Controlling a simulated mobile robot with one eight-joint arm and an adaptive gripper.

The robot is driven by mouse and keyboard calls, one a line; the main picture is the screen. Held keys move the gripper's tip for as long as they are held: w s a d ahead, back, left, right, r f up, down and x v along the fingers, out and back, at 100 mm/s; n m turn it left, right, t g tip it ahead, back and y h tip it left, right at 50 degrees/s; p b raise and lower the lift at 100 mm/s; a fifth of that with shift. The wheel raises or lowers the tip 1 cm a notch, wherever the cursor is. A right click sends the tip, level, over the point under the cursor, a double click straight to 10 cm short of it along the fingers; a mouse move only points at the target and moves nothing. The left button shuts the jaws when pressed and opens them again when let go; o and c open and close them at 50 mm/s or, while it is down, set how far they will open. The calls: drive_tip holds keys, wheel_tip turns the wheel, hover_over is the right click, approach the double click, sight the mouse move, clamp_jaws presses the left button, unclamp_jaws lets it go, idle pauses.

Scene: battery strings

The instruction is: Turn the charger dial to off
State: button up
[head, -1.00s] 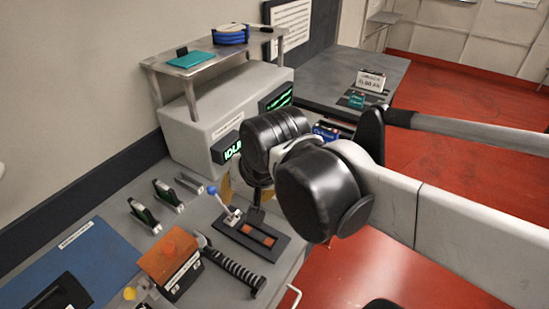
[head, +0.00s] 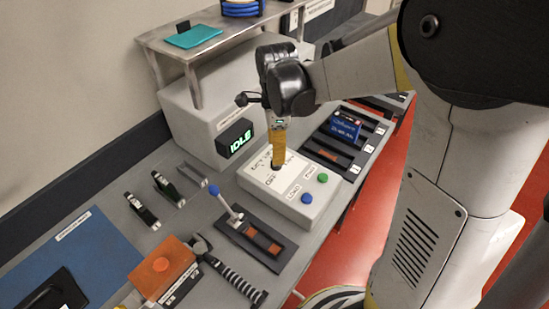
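A light grey control box (head: 318,208) stands on the bench in the head view. Its sloped top has a white label plate with dial markings, a green button (head: 323,177) and a blue button (head: 307,198). My gripper (head: 277,163) points down over the marked dial area, its yellow fingers ending in a dark tip at the plate. The dial itself is mostly hidden by the fingers, so its setting and whether I touch it are unclear. The fingers look close together, but their opening does not show. A display (head: 236,138) behind reads IDLE in green.
A grey shelf (head: 205,45) over a large housing stands behind. A blue-knobbed lever (head: 228,208), an orange box (head: 162,268) and a striped-handled tool (head: 235,280) lie in front left. Battery slots (head: 335,150) are at the right. My arm fills the upper right.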

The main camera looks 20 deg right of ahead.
wheel_tip(320, 180, down, 6)
drive_tip(key=shift+r+b, duration=0.15)
drive_tip(key=shift+b, duration=0.65)
clamp_jaws()
